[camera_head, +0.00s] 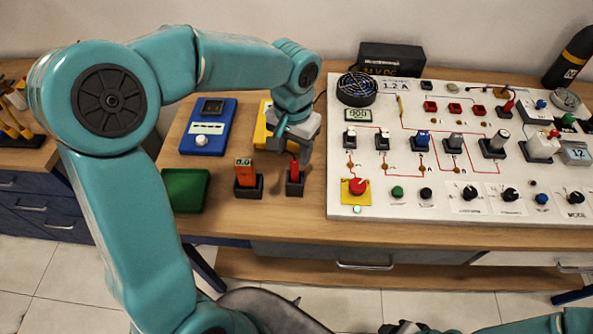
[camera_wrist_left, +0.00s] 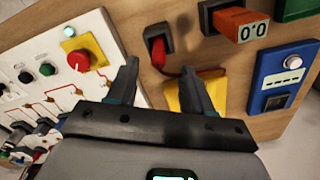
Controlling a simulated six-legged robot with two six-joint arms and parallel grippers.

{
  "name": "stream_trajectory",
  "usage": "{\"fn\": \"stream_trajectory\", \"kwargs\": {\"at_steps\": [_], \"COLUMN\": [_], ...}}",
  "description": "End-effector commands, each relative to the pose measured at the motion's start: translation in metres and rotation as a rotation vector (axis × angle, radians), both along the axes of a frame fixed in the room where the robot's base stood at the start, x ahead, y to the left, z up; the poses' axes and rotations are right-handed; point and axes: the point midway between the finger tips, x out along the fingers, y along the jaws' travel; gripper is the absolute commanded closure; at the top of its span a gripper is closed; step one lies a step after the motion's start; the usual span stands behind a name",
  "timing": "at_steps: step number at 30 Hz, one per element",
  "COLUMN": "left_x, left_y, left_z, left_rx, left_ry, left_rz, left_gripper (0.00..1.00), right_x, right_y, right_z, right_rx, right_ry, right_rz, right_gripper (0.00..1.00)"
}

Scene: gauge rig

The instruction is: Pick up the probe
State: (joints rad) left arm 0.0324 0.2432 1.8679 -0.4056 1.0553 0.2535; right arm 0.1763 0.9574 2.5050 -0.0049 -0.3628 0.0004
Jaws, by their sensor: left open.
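The probe (camera_head: 295,172) is red and stands upright in a small black holder (camera_head: 295,188) near the table's front, left of the white panel. In the left wrist view the red probe (camera_wrist_left: 158,50) sits in its holder, with a red lead running to a yellow block. My left gripper (camera_head: 293,148) is above and just behind the probe in the head view. In the left wrist view its two fingers (camera_wrist_left: 160,75) are apart, with nothing between them, and the probe lies beyond the tips. Only a dark edge at the bottom of the head view may belong to my right gripper.
An orange block (camera_head: 245,172) stands in a second black holder close left of the probe. A green tray (camera_head: 186,190), a blue meter (camera_head: 207,126) and a yellow meter (camera_head: 262,128) lie around it. The white panel (camera_head: 450,208) with knobs is to the right.

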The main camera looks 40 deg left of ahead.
Motion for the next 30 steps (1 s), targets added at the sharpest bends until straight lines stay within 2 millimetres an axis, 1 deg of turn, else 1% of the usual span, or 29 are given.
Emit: {"fn": "stream_trajectory", "kwargs": {"at_steps": [1, 2, 8, 12, 15, 18, 24, 25, 26, 27, 29, 30], "left_x": [0.0, 0.0, 0.002, 0.004, 0.005, 0.006, 0.007, 0.007, 0.007, 0.007, 0.007, 0.007], "left_y": [0.0, 0.0, -0.001, -0.002, -0.002, -0.002, -0.002, -0.002, -0.002, -0.002, -0.002, -0.002], "left_z": [-0.008, -0.011, -0.026, -0.049, -0.063, -0.07, -0.07, -0.07, -0.07, -0.07, -0.07, -0.07], "left_rx": [0.0, 0.0, -0.001, -0.002, 0.0, -0.001, -0.001, -0.001, -0.001, -0.001, -0.001, -0.001], "left_ry": [0.004, 0.004, 0.004, 0.007, 0.003, 0.002, 0.0, 0.0, 0.0, 0.0, 0.0, 0.0], "left_rz": [0.001, 0.001, -0.001, 0.0, -0.001, 0.0, 0.0, 0.0, 0.0, 0.0, 0.0, 0.0], "left_gripper": [0.49, 0.49, 0.49, 0.49, 0.49, 0.49, 0.49, 0.56, 0.65, 0.78, 0.98, 1.0], "right_x": [0.0, 0.0, 0.0, 0.0, 0.0, 0.0, 0.0, 0.0, 0.0, 0.0, 0.0, 0.0], "right_y": [0.0, 0.0, 0.0, 0.0, 0.0, 0.0, 0.0, 0.0, 0.0, 0.0, 0.0, 0.0], "right_z": [0.0, 0.0, 0.004, 0.01, 0.01, 0.01, 0.01, 0.01, 0.01, 0.01, 0.01, 0.01], "right_rx": [0.0, 0.0, 0.0, 0.0, 0.0, 0.0, 0.0, 0.0, 0.0, 0.0, 0.0, 0.0], "right_ry": [0.0, 0.0, 0.0, 0.0, 0.0, 0.0, 0.0, 0.0, 0.0, 0.0, 0.0, 0.0], "right_rz": [0.0, 0.0, 0.0, 0.0, 0.0, 0.0, 0.0, 0.0, 0.0, 0.0, 0.0, 0.0], "right_gripper": [0.57, 0.57, 0.57, 0.57, 0.57, 0.57, 0.57, 0.57, 0.57, 0.57, 0.57, 0.57]}}
